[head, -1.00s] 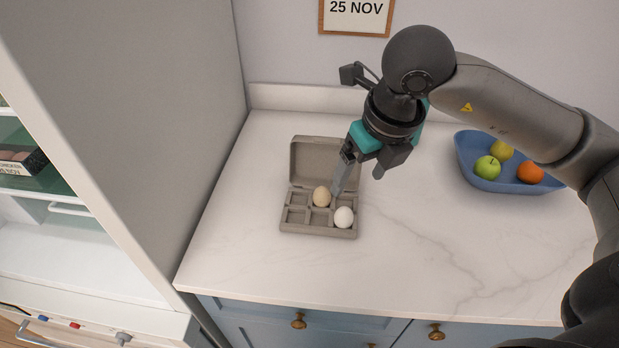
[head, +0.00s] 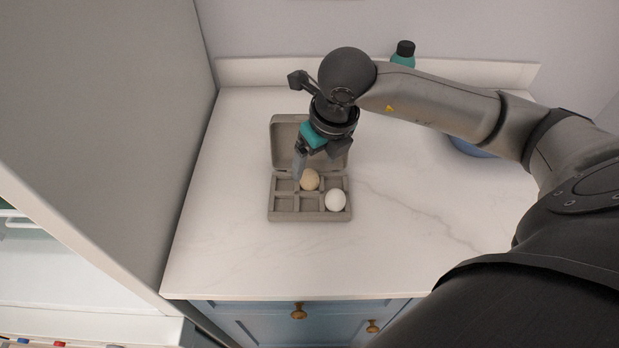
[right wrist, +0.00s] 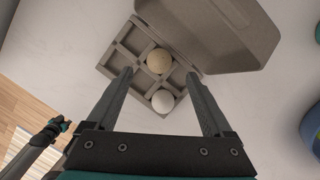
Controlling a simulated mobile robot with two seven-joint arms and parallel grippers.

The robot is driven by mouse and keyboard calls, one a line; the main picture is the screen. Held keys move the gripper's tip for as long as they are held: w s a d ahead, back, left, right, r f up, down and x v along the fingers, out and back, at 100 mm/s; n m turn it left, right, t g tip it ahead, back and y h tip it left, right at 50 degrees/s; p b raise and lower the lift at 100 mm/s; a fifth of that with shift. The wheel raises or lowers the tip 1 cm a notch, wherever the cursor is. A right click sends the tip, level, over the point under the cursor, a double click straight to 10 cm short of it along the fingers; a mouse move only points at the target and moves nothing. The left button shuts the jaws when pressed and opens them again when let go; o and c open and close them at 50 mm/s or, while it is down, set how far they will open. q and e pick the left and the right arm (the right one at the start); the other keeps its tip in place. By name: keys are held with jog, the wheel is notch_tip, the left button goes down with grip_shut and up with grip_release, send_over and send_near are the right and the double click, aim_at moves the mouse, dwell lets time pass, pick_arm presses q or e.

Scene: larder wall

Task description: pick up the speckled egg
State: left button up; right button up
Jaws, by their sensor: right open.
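A beige egg (head: 310,180), its speckles too small to make out in the head view, sits in the back middle compartment of an open grey egg carton (head: 310,217). In the right wrist view the beige egg (right wrist: 159,61) shows faint mottling. A plain white egg (head: 335,201) sits in the front right compartment. My right gripper (head: 298,176) is open and empty, pointing down over the carton. In the right wrist view its fingertips (right wrist: 160,76) lie to either side of the eggs, with neither egg touched. A dark, teal-marked part, probably my left gripper (right wrist: 52,132), shows at lower left there.
The carton's raised lid (head: 285,147) stands behind the compartments, close to my right gripper. A blue bowl (head: 466,147) is mostly hidden behind my right arm. A teal bottle (head: 403,55) with a dark cap stands at the back. The marble counter (head: 230,255) is clear in front.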

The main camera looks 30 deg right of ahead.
aim_at(311, 172)
jog(key=shift+w+f, duration=0.1)
jog(key=shift+f, duration=0.25)
jog(key=x, duration=0.3)
jog(key=shift+w+f, duration=0.15)
jog(key=shift+f, duration=0.2)
jog(key=shift+w+f, duration=0.15)
jog(key=shift+f, duration=0.25)
pick_arm(q)
jog(key=shift+w+d+f, duration=0.1)
jog(key=shift+w, duration=0.5)
jog(key=shift+s, duration=0.1)
pick_arm(e)
jog(key=shift+c, duration=1.4)
pick_arm(q)
jog(key=shift+s, duration=0.2)
pick_arm(e)
grip_shut()
jog(key=shift+r, duration=0.15)
pick_arm(q)
notch_tip(311, 172, up, 2)
jog(key=shift+r+p, duration=0.1)
jog(key=shift+p, duration=0.9)
pick_arm(e)
notch_tip(311, 172, up, 20)
